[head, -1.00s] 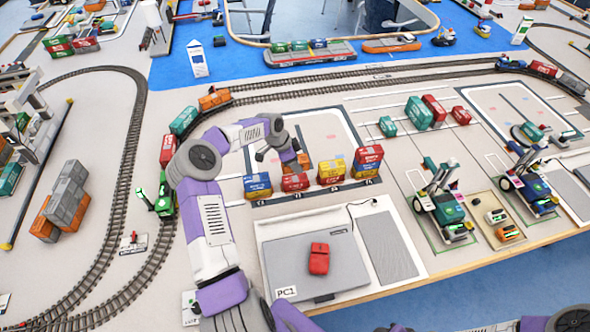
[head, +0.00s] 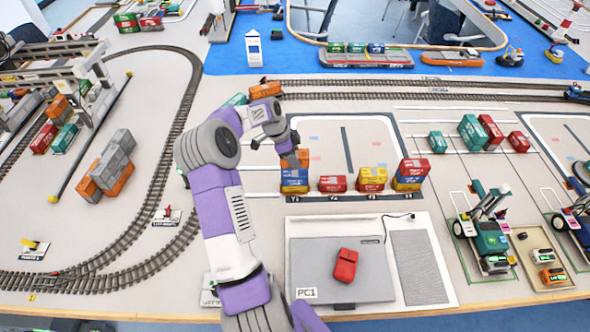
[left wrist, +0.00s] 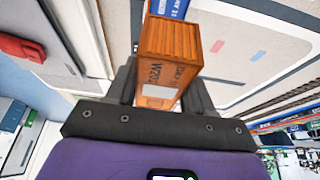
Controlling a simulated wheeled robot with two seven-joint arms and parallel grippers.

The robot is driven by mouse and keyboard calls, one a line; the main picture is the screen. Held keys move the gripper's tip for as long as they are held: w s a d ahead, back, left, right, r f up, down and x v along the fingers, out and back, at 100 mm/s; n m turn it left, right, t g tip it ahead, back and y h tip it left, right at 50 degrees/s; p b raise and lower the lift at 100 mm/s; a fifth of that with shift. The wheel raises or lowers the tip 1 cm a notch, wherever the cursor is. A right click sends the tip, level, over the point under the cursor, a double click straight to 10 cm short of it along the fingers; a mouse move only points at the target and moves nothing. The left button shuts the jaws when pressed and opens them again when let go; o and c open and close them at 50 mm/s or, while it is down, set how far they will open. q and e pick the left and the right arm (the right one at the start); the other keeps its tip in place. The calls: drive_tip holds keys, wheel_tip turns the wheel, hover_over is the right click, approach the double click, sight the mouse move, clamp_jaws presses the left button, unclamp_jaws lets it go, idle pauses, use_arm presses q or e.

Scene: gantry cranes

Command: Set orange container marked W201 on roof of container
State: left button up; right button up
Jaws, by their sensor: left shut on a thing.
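The orange container marked W201 (left wrist: 168,62) is between the fingers of my left gripper (left wrist: 160,85), which is shut on it. In the head view my left gripper (head: 290,155) is at the leftmost stack, and the orange container (head: 303,158) shows partly behind it. A blue container (head: 294,175) is directly below the orange one there; I cannot tell whether the two touch. A blue end (left wrist: 168,8) also shows past the orange container in the left wrist view. My right gripper is not in view.
In the same row stand a red container (head: 332,184), a yellow one (head: 372,179) and a stack with a red top (head: 413,167). Train track (head: 440,97) runs behind.

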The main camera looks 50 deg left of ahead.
sight(295, 173)
use_arm(q)
wheel_tip(295, 173, down, 5)
drive_tip(key=shift+d+r+b, duration=0.1)
drive_tip(key=shift+b, duration=0.2)
drive_tip(key=shift+f, duration=0.3)
drive_tip(key=shift+f, duration=0.15)
drive_tip(key=o, duration=1.1)
